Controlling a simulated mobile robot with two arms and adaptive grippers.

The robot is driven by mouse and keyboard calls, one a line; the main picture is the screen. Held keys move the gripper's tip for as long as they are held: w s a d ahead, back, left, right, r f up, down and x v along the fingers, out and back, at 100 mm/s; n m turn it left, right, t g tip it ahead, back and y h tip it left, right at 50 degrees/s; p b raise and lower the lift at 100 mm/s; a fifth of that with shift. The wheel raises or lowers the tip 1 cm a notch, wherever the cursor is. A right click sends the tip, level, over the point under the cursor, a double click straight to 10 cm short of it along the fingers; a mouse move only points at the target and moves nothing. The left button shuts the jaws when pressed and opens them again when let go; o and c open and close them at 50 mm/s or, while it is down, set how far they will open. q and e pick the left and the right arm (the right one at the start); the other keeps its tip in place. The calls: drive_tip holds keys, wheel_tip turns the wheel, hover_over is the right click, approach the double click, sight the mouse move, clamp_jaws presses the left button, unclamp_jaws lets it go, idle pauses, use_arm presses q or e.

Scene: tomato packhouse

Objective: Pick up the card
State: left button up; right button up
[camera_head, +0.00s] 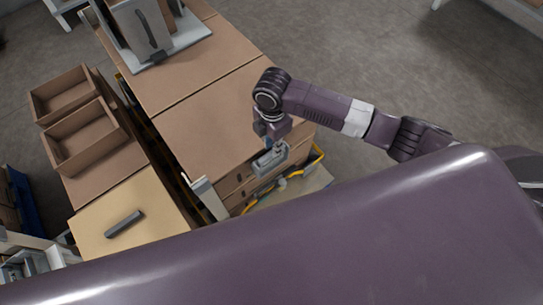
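My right arm comes in from the right, and its gripper (270,160) hangs down at the near right edge of the brown cardboard-coloured surface. Its fingers are small and partly hidden, so I cannot tell whether they are open or shut, or whether they hold anything. I cannot pick out the card with certainty. A pale, narrow, slanted panel (206,194) stands at the near edge of the brown surface, left of the gripper and apart from it. My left gripper is not in view.
Two open brown boxes (84,133) stand at the left. A dark grey bar (124,223) lies on a tan top (92,225). A grey device on a pale base (172,55) stands at the back. Yellow tubing (318,160) runs below the gripper. Grey floor is clear at the right.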

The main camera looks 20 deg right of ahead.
wheel_tip(320, 180, down, 4)
drive_tip(key=shift+s+a+f, duration=0.15)
drive_tip(key=shift+f, duration=0.1)
clamp_jaws()
drive_tip(key=shift+r, duration=0.1)
wheel_tip(320, 180, up, 20)
drive_tip(key=p, duration=0.2)
idle(0.7)
